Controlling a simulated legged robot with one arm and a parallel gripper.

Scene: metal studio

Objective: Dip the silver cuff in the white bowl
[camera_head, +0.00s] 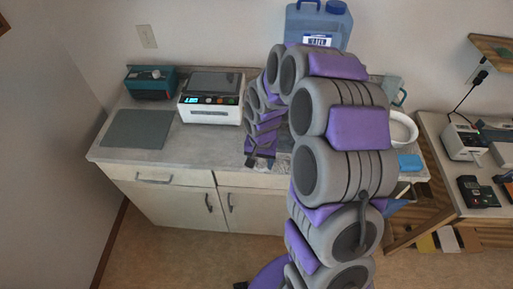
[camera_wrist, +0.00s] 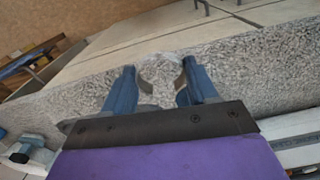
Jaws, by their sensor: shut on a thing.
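My gripper (camera_wrist: 157,78) is shut on the silver cuff (camera_wrist: 147,91), which shows as a pale grey curved band between the blue fingertips in the wrist view. In the head view my gripper (camera_head: 259,161) is low over the front edge of the counter, and the cuff is too small to make out there. The white bowl (camera_head: 407,124) is at the right end of the counter, right of my gripper. My arm hides its left part, and its contents cannot be seen.
The grey counter (camera_head: 105,150) holds a dark mat (camera_head: 137,129), a teal device (camera_head: 149,82), a white machine (camera_head: 210,105) and a blue water jug (camera_head: 316,25). A blue block (camera_head: 410,162) lies near the bowl. A side table (camera_head: 440,190) with devices stands at right.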

